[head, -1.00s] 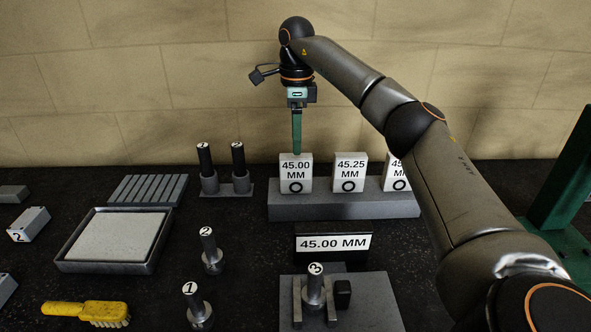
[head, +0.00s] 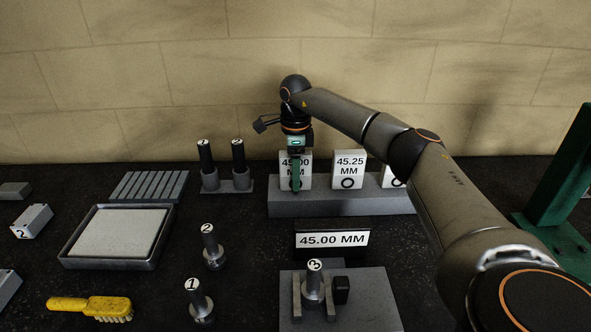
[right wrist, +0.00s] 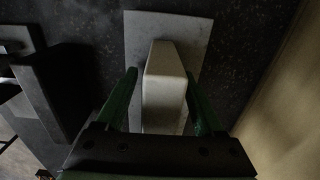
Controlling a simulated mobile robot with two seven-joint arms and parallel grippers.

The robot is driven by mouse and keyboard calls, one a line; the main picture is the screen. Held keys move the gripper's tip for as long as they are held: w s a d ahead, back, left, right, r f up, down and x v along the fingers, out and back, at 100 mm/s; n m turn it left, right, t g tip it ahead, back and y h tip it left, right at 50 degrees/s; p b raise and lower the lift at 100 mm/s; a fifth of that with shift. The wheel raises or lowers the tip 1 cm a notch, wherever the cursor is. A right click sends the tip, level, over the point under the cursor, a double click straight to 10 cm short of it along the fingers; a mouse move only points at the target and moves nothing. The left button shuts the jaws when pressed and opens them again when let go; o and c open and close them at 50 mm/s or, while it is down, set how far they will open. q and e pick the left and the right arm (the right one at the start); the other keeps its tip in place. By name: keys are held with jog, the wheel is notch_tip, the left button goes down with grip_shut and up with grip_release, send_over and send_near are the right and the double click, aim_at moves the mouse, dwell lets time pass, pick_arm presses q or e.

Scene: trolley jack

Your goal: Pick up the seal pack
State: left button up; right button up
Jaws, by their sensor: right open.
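The white seal pack (head: 284,157) marked 45.00 MM stands upright at the left end of a grey block (head: 335,203). My right gripper (head: 296,190) is lowered over it, and its green finger hides part of the label. In the right wrist view, the pack (right wrist: 164,95) lies between the two fingers of the open gripper (right wrist: 162,76), one on each side. Whether the fingers touch it is hard to tell. My left gripper is not in view.
A pack marked 45.25 MM (head: 349,165) stands to the right, with another (head: 395,176) partly hidden by my arm. A 45.00 MM sign (head: 332,240) stands in front. A shallow tray (head: 108,263) and numbered pins are to the left; a green frame (head: 560,180) is at right.

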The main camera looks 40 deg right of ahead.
grip_shut()
dwell(0.5)
